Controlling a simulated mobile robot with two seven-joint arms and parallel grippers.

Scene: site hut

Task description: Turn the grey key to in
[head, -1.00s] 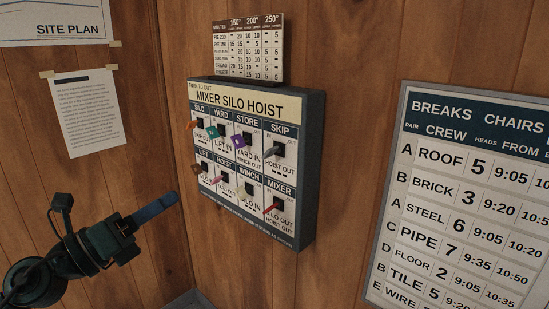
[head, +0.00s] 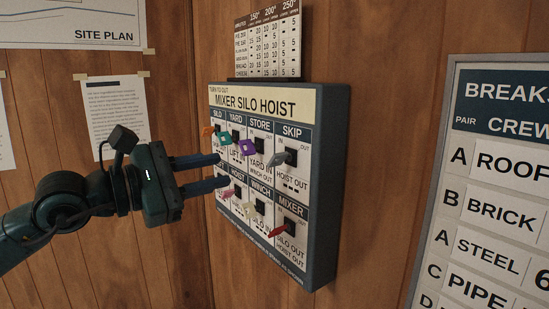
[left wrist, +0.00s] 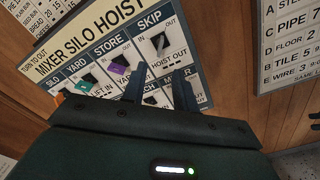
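The key board (head: 330,190) hangs on the wooden wall, with two rows of labelled locks. The grey key (head: 277,159) sits in the SKIP lock at the top right, between an IN mark on its left and an OUT mark on its right; I cannot tell exactly which way it points. It also shows in the left wrist view (left wrist: 160,45), beyond the fingertips. My left gripper (head: 223,170) is open and empty, in front of the board's left part, apart from the grey key. In the left wrist view its two fingers (left wrist: 158,78) stand apart. My right gripper is not in view.
Orange (head: 208,130), teal (head: 225,138) and purple (head: 247,147) keys stick out left of the grey one. Pink (head: 229,193), cream (head: 249,208) and red (head: 278,231) keys are below. A crew board (head: 500,190) hangs at the right.

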